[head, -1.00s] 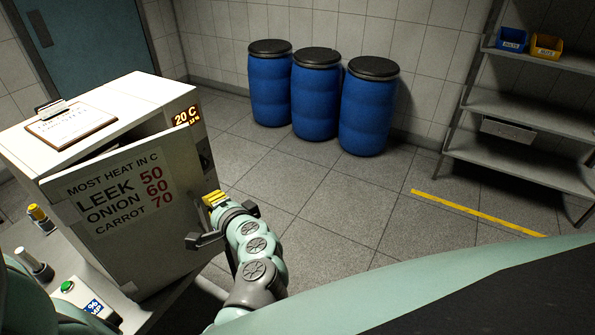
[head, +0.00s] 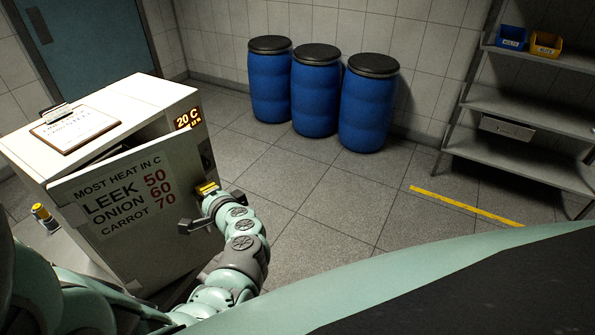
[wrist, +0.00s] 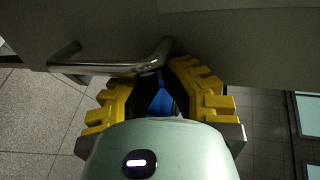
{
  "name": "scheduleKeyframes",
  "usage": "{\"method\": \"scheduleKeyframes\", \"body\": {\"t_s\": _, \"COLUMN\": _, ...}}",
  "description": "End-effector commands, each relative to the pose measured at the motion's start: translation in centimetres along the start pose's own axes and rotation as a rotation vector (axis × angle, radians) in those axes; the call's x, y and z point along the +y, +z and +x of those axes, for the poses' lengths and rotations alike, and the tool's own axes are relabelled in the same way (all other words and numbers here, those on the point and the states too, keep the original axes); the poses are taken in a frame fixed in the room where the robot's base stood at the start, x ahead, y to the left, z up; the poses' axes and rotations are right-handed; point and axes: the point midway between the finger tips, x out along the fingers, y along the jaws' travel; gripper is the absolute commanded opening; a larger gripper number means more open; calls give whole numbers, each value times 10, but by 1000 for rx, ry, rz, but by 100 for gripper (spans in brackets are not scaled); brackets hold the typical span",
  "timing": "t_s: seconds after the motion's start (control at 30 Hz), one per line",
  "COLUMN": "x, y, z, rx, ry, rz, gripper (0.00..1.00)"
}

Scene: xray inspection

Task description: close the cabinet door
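The pale box-shaped cabinet (head: 158,98) stands at the left in the head view. Its door (head: 150,245), printed with a heat list, is ajar, with a dark gap along its top. My gripper (head: 206,188) is at the door's right edge. In the wrist view, the metal door handle (wrist: 108,68) runs across the grey door face (wrist: 235,45). My gripper's yellow fingers (wrist: 163,72) reach up to the handle's right end, with a gap between them. Whether they grip it is hidden.
A clipboard (head: 75,130) lies on the cabinet top. Three blue barrels (head: 316,95) stand by the back wall. Metal shelving (head: 525,110) with small bins is at the right. The tiled floor (head: 330,205) between is clear.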

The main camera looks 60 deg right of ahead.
Motion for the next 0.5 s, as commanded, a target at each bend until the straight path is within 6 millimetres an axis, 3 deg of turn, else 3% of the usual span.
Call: {"method": "scheduleKeyframes", "body": {"t_s": 0.5, "x": -12, "y": 0, "z": 59, "rx": -208, "ry": -5, "rz": -69, "gripper": 0}}
